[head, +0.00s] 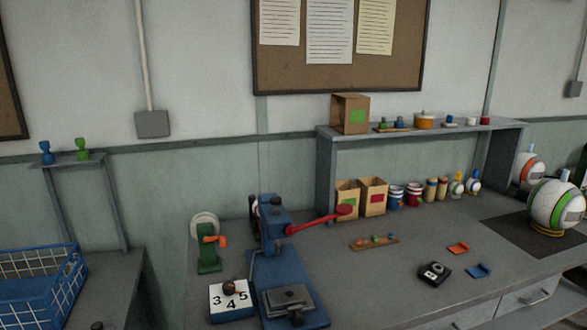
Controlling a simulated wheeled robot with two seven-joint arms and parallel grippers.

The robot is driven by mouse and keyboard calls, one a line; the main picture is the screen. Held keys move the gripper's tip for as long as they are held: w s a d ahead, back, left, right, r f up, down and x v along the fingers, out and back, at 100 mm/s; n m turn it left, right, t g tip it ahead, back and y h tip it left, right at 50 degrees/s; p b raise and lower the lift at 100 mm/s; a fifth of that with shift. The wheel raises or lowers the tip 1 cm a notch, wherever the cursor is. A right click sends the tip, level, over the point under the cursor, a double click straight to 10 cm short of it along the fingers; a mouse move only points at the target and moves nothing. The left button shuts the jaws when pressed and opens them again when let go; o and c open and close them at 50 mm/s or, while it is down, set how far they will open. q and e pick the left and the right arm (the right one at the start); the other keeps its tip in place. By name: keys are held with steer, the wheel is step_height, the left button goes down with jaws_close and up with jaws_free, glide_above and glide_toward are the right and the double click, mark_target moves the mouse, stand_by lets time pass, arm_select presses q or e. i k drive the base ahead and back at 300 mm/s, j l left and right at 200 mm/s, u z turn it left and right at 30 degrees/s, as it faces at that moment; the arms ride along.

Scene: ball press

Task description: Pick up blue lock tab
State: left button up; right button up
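The blue lock tab (478,271) appears to be the small flat blue piece with a raised edge, lying on the grey workbench at the right front. A similar orange tab (458,248) lies up and left of it. A small black device with a round face (434,272) lies to its left. Nothing touches the blue piece. Neither of my grippers is in the head view.
A blue press (272,225) with a red lever stands left of centre, beside a numbered block (231,299) and a green tape dispenser (208,258). A small wooden strip (375,242) lies mid-bench.

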mark_target(482, 270)
steer(key=i+l+z, duration=0.2)
steer(key=l, duration=0.3)
steer(key=i+l+z, duration=0.15)
steer(key=l, duration=0.4)
steer(key=i+l+z, duration=0.2)
steer(key=l, duration=0.25)
steer(key=i+l+z, duration=0.2)
steer(key=l, duration=0.25)
steer(key=i+l+z, duration=0.2)
steer(key=l, duration=0.25)
steer(key=i+l+z, duration=0.15)
steer(key=i+l, duration=0.15)
steer(key=l, duration=0.05)
